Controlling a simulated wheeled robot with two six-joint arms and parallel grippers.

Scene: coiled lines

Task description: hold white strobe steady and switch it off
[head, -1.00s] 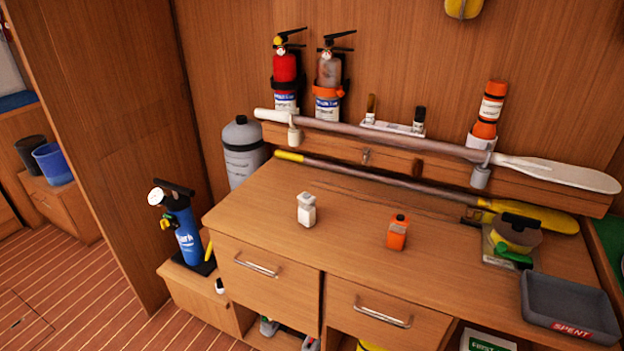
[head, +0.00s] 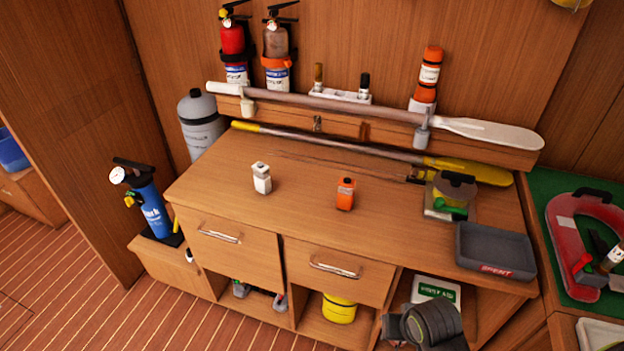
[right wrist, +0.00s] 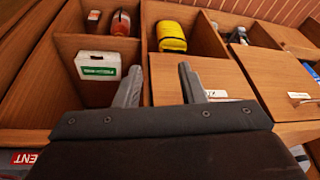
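The white strobe (head: 262,179) stands upright on the wooden counter (head: 300,214), left of a similar orange one (head: 345,194). Nothing touches it. Its switch is too small to make out. Part of my right arm shows at the bottom of the head view, in front of the cabinet and well short of the strobe. In the right wrist view my right gripper (right wrist: 160,84) is open and empty, its fingers apart in front of the cabinet's lower shelves. My left gripper is not in view.
Paddles (head: 330,106) lie along the back. A grey tray marked SPENT (head: 495,247) and a yellow-green item (head: 452,193) sit at the counter's right. Drawer handles (head: 334,270) jut from the front. The counter around the strobes is clear.

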